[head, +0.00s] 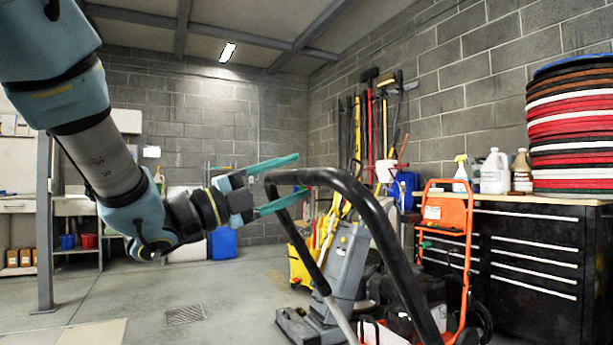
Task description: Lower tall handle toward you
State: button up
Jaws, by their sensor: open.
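The tall handle (378,228) is a thick black tubular loop. It rises from the lower middle of the head view, bends over at the top and comes back down on its left side. My gripper (301,175) has two teal fingers and points right at the handle's upper left corner. The fingers are open, one above and one below the top bar in the picture. The lower finger overlaps the left leg of the handle. I cannot tell whether either finger touches the tube. The handle's lower end is cut off by the frame.
A grey floor machine (342,270) stands behind the handle, with a yellow bucket (300,262) beside it. An orange hand truck (447,225) stands to the right, before a black drawer cabinet (535,255). Stacked round pads (575,130) rest on top. Floor at left is clear.

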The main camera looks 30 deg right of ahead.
jog(key=v, duration=0.6)
jog(key=shift+a+b, duration=0.2)
jog(key=shift+b, duration=0.1)
jog(key=w+a+f+n+t+y, duration=0.2)
jog(key=w+f+n+t+y, duration=0.35)
jog(key=w+n+t, duration=0.5)
jog(key=w+a+f+n+t+y, duration=0.3)
jog(key=w+a+f+n+y, duration=0.6)
jog(key=a+f, duration=0.25)
jog(key=s+a+f+n+g+y, duration=0.2)
jog(key=a+f+n+y, duration=0.1)
jog(key=a+f+n, duration=0.25)
jog(key=s+a+f+n+g+y, duration=0.2)
jog(key=s+a+f+n+y, duration=0.15)
jog(key=f, duration=0.25)
jog(key=s+a+f+n+g, duration=0.4)
jog(key=s+f+n+g, duration=0.25)
jog(key=s, duration=0.35)
notch_tip(320, 180, up, 26)
jog(key=s+p, duration=0.1)
jog(key=p, duration=2.5)
jog(key=shift+a+y, duration=0.2)
jog(key=shift+y, duration=0.1)
